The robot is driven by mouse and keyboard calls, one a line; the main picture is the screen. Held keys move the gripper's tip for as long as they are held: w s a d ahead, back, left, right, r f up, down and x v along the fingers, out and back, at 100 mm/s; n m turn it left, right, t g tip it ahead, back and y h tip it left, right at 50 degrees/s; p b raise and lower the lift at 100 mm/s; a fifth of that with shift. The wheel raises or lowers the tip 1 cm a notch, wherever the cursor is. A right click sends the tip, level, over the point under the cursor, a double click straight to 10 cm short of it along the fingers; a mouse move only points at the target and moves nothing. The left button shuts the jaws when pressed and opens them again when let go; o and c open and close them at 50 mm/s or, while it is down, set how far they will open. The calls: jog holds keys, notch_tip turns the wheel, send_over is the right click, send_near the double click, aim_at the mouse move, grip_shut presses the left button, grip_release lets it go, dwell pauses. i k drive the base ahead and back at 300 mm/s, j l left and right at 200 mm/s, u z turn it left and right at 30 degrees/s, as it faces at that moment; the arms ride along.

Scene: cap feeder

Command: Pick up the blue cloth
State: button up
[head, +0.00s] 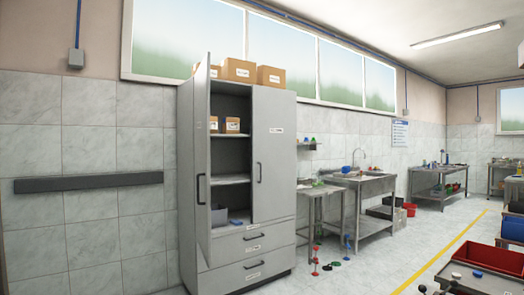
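A small flat blue thing (237,222) lies on the bottom shelf of the grey cabinet (274,165), to the right of a small grey bin; it may be the blue cloth, but it is too small to tell. Another small blue thing (346,169) is at the left end of the sink counter (375,184); I cannot tell whether it is cloth. My gripper is not in view.
The cabinet's left door (202,170) stands open and its right door is shut. A small steel table (321,192) stands beside the cabinet, with small coloured items on the floor near it. A red bin (490,258) is at lower right. Open floor lies in the middle.

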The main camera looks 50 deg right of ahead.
aim_at(236, 222)
jog(key=i+z, duration=0.25)
jog(key=i, duration=0.25)
jog(key=i+z, duration=0.3)
jog(key=i, duration=0.15)
jog(key=i+j+z, duration=0.25)
jog(key=i, duration=0.25)
jog(key=i+j+z, duration=0.25)
jog(key=i, duration=0.2)
jog(key=i+l, duration=0.05)
jog(key=l, duration=0.05)
